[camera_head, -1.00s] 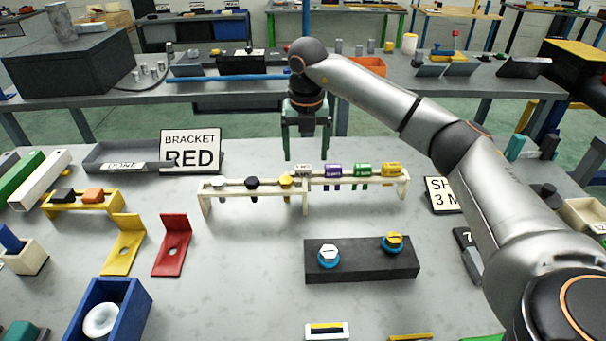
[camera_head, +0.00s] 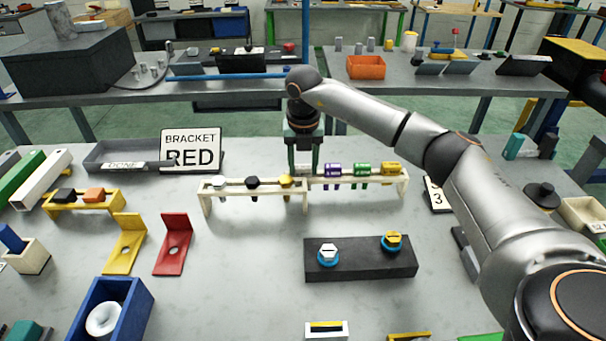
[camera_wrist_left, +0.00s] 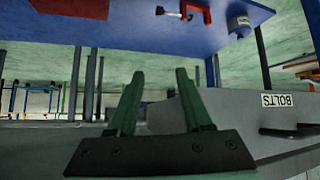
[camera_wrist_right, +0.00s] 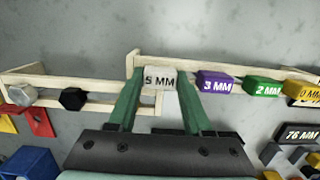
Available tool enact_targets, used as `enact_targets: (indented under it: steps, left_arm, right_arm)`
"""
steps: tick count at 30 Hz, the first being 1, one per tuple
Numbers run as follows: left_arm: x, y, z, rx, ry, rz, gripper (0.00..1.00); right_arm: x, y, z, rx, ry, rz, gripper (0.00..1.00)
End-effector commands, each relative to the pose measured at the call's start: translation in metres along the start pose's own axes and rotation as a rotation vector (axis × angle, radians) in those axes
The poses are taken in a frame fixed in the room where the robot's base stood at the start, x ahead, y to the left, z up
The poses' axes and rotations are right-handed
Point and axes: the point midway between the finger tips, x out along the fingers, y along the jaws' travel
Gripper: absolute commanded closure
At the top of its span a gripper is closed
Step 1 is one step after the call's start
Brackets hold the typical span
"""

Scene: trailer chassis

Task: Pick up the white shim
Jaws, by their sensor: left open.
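The white shim (camera_wrist_right: 159,77), marked 5 MM, sits at the left end of the raised section of the cream rack (camera_wrist_right: 137,57) in the right wrist view. My right gripper (camera_wrist_right: 160,80) is open, with one finger on each side of the shim. In the head view, my right gripper (camera_head: 304,165) points down at the rack and mostly hides the shim. My left gripper (camera_wrist_left: 160,75) is open and empty in its wrist view, away from the rack.
Purple (camera_wrist_right: 215,82), green (camera_wrist_right: 262,87) and yellow shims hang to the right on the same rack. A black block (camera_head: 360,262) with two bolts stands in front. A red bracket (camera_head: 173,245) and a yellow bracket stand at front left.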

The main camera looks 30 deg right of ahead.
Motion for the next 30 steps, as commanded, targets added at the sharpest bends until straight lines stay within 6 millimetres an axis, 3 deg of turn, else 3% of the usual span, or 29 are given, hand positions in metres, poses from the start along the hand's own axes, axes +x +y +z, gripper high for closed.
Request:
enact_targets:
  steps: [1, 12, 23, 30]
  left_arm:
    - [0.000, 0.000, 0.000, 0.000, 0.000, 0.000, 0.50]
    - [0.000, 0.000, -0.001, 0.000, 0.001, 0.000, 0.50]
    - [0.001, 0.000, 0.000, 0.000, 0.001, 0.000, 0.50]
    - [0.003, -0.001, 0.003, 0.000, 0.001, 0.000, 0.50]
  right_arm:
    - [0.000, 0.000, 0.000, 0.000, 0.000, 0.000, 0.60]
    - [0.000, 0.000, 0.000, 0.000, 0.000, 0.000, 1.00]
    - [-0.008, 0.000, 0.002, 0.000, -0.002, 0.002, 1.00]
    - [-0.053, 0.001, 0.007, 0.000, -0.005, 0.004, 1.00]
